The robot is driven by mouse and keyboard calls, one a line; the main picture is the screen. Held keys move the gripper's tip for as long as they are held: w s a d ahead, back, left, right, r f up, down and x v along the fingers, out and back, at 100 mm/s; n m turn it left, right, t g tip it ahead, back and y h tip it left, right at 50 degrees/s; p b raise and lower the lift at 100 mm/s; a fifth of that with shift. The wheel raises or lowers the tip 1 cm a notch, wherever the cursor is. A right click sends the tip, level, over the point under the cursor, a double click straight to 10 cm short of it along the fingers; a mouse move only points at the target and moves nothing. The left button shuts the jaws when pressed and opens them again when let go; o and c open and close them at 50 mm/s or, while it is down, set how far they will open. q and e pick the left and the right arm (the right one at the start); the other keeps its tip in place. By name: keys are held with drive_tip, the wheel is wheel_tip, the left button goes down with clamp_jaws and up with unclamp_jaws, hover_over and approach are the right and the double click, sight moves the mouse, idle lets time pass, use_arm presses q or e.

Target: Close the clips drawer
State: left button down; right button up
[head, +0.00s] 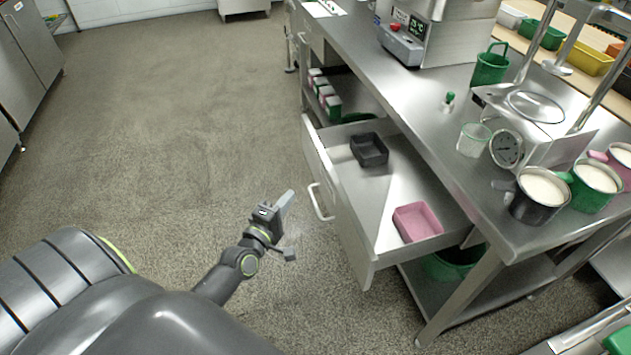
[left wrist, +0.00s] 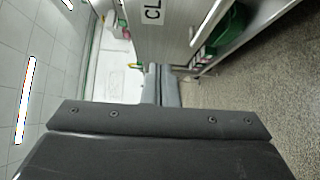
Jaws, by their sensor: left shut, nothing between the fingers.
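The clips drawer (head: 385,205) is pulled well out from the steel bench. Its front panel (head: 343,205) faces left and carries a bar handle (head: 320,203). A black bin (head: 369,150) and a pink bin (head: 417,222) sit inside it. My left gripper (head: 286,201) is shut and empty, a little left of the handle and apart from it. In the left wrist view the closed fingers (left wrist: 161,85) point toward the drawer front (left wrist: 165,45), where part of a label (left wrist: 152,12) reads "CL". The handle (left wrist: 207,22) shows there too. My right gripper is out of view.
The bench top (head: 400,100) holds a dial gauge (head: 506,148), a green jug (head: 490,64) and several filled pots. A shelf under it holds small green-and-pink containers (head: 325,95). A green tub (head: 455,262) stands below the drawer. The floor (head: 190,120) on the left is clear.

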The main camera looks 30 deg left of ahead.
sight(321, 172)
use_arm(q)
drive_tip(key=w, duration=0.2)
drive_tip(key=w+d, duration=0.1)
drive_tip(key=w, duration=0.5)
drive_tip(key=shift+w+d+p, duration=0.1)
drive_tip(key=shift+d+p, duration=0.2)
drive_tip(key=shift+p, duration=0.05)
drive_tip(key=shift+w+d, duration=0.25)
drive_tip(key=shift+w, duration=0.1)
